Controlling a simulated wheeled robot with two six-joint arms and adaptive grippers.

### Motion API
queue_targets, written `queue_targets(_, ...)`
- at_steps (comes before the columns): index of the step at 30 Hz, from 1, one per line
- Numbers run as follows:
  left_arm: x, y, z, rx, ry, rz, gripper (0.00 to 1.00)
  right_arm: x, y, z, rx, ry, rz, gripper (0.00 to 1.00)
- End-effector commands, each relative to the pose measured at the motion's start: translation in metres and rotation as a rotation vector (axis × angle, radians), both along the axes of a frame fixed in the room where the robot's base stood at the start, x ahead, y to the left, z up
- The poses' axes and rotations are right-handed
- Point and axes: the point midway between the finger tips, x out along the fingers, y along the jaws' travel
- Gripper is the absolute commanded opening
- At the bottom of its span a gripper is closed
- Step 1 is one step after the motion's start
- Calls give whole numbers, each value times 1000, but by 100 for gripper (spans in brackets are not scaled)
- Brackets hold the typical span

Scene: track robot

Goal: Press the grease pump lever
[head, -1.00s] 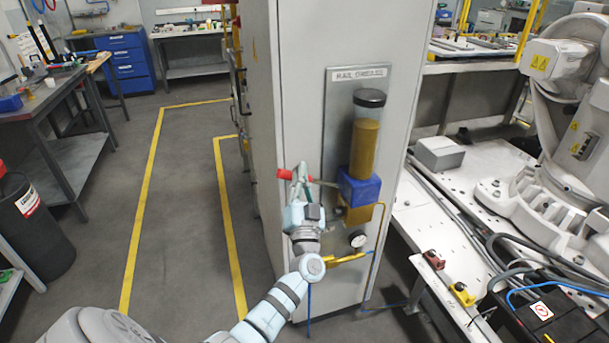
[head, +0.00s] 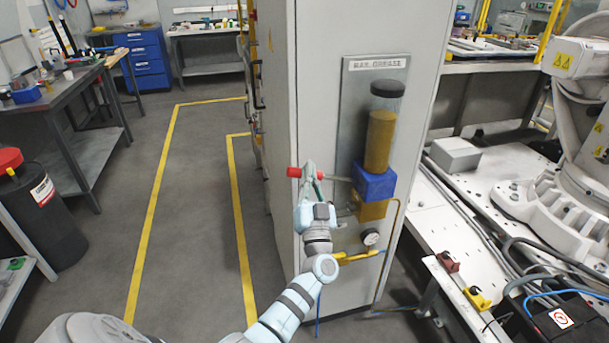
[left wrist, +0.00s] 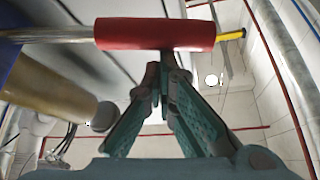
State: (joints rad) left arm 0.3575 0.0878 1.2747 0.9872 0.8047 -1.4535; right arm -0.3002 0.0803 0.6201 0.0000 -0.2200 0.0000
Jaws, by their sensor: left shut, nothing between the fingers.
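The grease pump (head: 375,183) is mounted on the side of a tall grey cabinet, with an amber grease cylinder above its blue block. Its metal lever (head: 337,179) sticks out to the left and ends in a red grip (head: 294,172). The red grip also shows large across the top of the left wrist view (left wrist: 155,34). My left gripper (head: 310,166) is at the lever, overlapping the right end of the grip in the head view. In the left wrist view my closed, empty fingertips (left wrist: 165,66) are right by the grip; I cannot tell whether they touch. My right gripper is not in view.
The grey cabinet (head: 330,110) stands upright behind the pump. A pressure gauge (head: 370,238) and yellow fitting sit below it. To the right is a white bench (head: 440,208) with a large white robot arm (head: 580,150). Floor with yellow lines (head: 190,200) is free at left.

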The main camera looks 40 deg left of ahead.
Motion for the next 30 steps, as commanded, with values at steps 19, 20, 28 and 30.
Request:
queue_targets(19,-6,1,-78,-289,-351,-18,0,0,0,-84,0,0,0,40)
queue_targets(20,-6,1,-80,-298,-363,-18,0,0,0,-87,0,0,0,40)
queue_targets(28,-6,1,-89,-347,-421,-18,0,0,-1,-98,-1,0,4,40)
queue_targets(30,-6,1,-90,-352,-427,-18,0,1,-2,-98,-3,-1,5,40)
